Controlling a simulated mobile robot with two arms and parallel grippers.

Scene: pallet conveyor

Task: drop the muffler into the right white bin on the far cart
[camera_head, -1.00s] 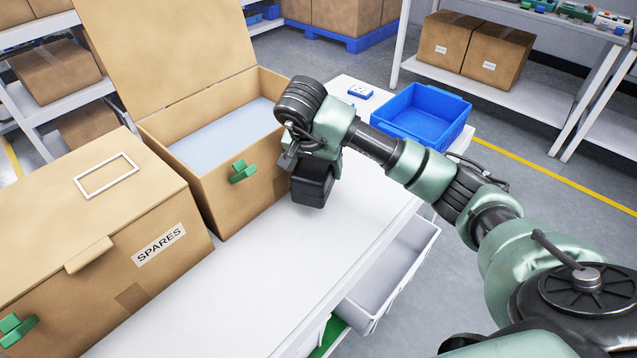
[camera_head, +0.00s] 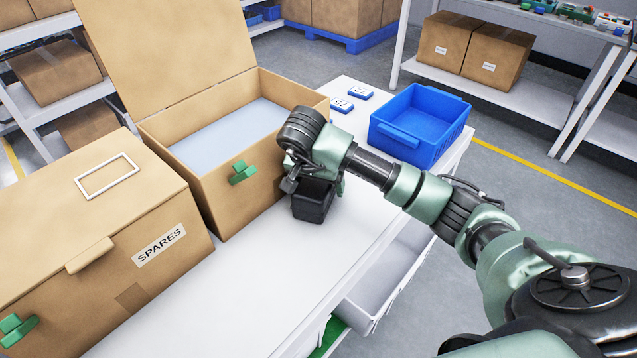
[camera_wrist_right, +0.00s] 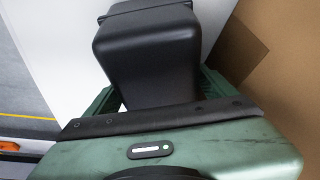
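The muffler (camera_head: 313,203) is a black boxy part at the middle of the head view. My right gripper (camera_head: 318,184) is at its upper end. In the right wrist view, the green fingers of my right gripper (camera_wrist_right: 160,95) are on both sides of the black muffler (camera_wrist_right: 148,55), shut on it. The muffler is over the white tabletop, close to the front of the open carton; I cannot tell if it touches the top. A white bin (camera_head: 385,290) shows below the table's right edge, partly hidden by the table. My left gripper is not in view.
An open carton (camera_head: 235,195) with a green latch and a closed SPARES carton (camera_head: 150,245) stand on the left of the white table (camera_head: 255,300). A blue bin (camera_head: 420,125) and small blue-and-white parts (camera_head: 350,97) are at the far end. The table's near part is clear.

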